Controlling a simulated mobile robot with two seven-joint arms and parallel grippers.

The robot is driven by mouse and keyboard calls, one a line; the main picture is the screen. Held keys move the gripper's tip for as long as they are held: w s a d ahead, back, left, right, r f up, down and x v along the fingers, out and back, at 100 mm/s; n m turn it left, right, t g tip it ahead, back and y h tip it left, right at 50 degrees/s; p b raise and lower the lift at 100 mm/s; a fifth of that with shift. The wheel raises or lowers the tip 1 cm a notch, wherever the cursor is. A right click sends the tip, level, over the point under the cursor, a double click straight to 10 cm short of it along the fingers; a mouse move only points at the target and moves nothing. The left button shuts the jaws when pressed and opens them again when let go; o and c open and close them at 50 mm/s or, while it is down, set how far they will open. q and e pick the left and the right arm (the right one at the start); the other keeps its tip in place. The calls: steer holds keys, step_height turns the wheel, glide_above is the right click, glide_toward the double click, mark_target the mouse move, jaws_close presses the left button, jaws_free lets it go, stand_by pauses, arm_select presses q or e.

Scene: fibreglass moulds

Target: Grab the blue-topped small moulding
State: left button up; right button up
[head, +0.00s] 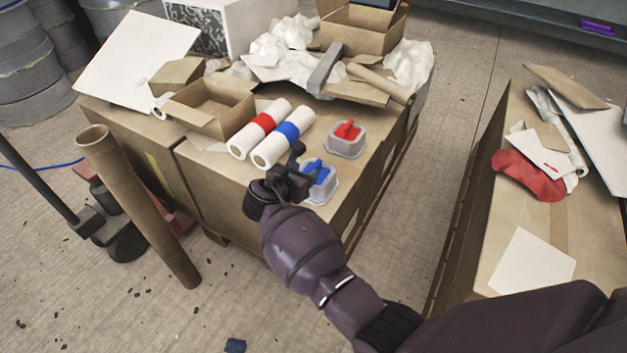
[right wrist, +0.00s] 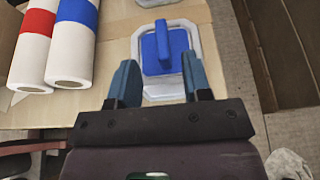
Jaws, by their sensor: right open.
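The blue-topped small moulding (head: 319,181) is a pale, squarish piece with a blue top and a raised blue handle. It sits near the front right edge of the cardboard-topped pallet box (head: 222,170). In the right wrist view the moulding (right wrist: 165,50) lies just beyond the fingertips. My right gripper (head: 296,168) is beside the moulding on its left and partly hides it. Its two blue fingers (right wrist: 163,78) are apart with nothing gripped between them. A red-topped small moulding (head: 346,139) sits behind the blue one. My left gripper is not in view.
Two white rolls, one with a red band (head: 259,128) and one with a blue band (head: 284,138), lie left of the gripper. An open carton (head: 213,107) and crumpled packing (head: 300,66) fill the back. A brown tube (head: 137,205) leans at the left. A second box (head: 490,220) stands right, across a gap.

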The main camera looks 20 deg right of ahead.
mark_target(314, 166)
steer(key=b+x, duration=0.1)
steer(key=x, duration=0.1)
steer(key=shift+d+f, duration=0.25)
steer(key=shift+d, duration=0.05)
steer(key=shift+b+x, duration=0.6)
steer(key=shift+x, duration=0.45)
steer(key=shift+w+d+r, duration=0.1)
steer(key=shift+w+d, duration=0.1)
steer(key=shift+r, duration=0.15)
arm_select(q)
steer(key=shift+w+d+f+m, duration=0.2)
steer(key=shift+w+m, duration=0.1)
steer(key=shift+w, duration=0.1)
arm_select(e)
jaws_close()
steer(key=shift+r, duration=0.1)
